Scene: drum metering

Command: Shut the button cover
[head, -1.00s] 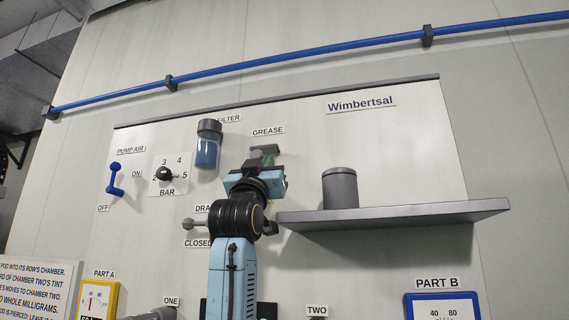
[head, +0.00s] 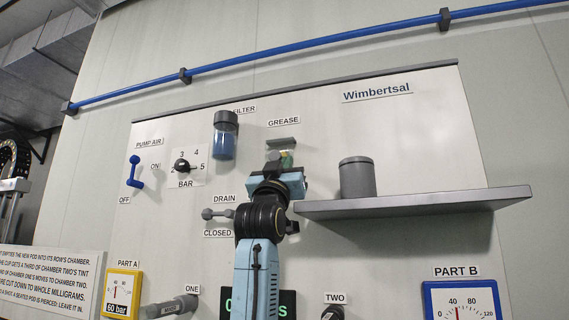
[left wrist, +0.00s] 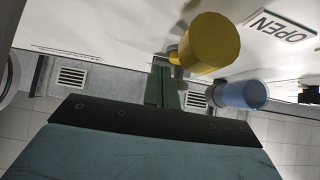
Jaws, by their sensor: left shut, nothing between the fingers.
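A flat grey-green flap (head: 283,143), which looks like the button cover, juts from the panel just below the GREASE label (head: 284,121). It appears raised. My left gripper (head: 274,156) is shut and empty just below the flap, with a small gap showing between them. The cover cannot be made out surely there. My right gripper is out of view.
A shelf (head: 420,203) carrying a grey canister (head: 357,178) juts out right of my left arm. The drain lever (head: 217,213) is close on the left, the filter (head: 225,135) up left. A pale blue cylinder (left wrist: 243,95) shows in the left wrist view.

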